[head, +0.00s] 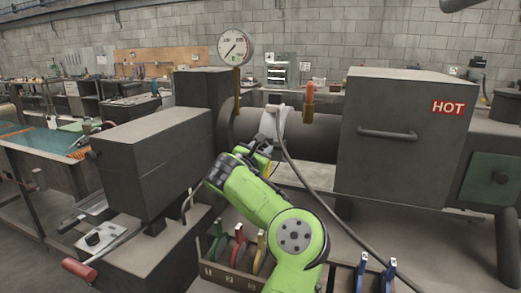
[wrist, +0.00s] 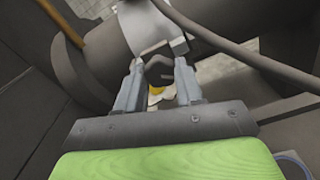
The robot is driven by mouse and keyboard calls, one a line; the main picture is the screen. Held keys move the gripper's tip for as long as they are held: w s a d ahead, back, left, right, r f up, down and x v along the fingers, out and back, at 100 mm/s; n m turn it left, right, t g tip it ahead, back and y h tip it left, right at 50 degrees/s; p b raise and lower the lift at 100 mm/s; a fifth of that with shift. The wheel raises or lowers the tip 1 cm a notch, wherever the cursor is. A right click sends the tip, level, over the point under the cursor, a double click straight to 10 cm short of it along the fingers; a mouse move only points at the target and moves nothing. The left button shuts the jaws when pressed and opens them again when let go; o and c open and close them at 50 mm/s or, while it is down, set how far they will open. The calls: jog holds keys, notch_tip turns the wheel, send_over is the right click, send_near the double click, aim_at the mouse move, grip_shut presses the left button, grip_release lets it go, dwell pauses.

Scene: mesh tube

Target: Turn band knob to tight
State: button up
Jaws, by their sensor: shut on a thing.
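The light grey band wraps the dark horizontal tube; it shows in the head view (head: 268,124) and at the top of the wrist view (wrist: 150,24). The dark band knob (wrist: 160,70) sits just below the band, between the two grey fingers of my gripper (wrist: 159,75). My gripper is shut on the knob, with a finger on each side. In the head view my gripper (head: 263,147) reaches up to the underside of the band, and the knob is hard to make out there. I cannot read the knob's setting.
A grey cable (head: 318,178) hangs from the band and runs down right, close to my arm. A box marked HOT (head: 385,155) stands right of the band. A dial gauge (head: 235,47) rises at the left. A rack (head: 228,273) with coloured pieces is below.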

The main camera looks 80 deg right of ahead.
jog(key=m, duration=0.5)
jog(key=shift+s+f+m, duration=0.1)
jog(key=shift+f+m, duration=0.1)
jog(key=shift+m, duration=0.1)
dwell(0.5)
jog(key=o, duration=1.1)
jog(key=shift+c, duration=0.2)
jog(key=shift+r, duration=0.15)
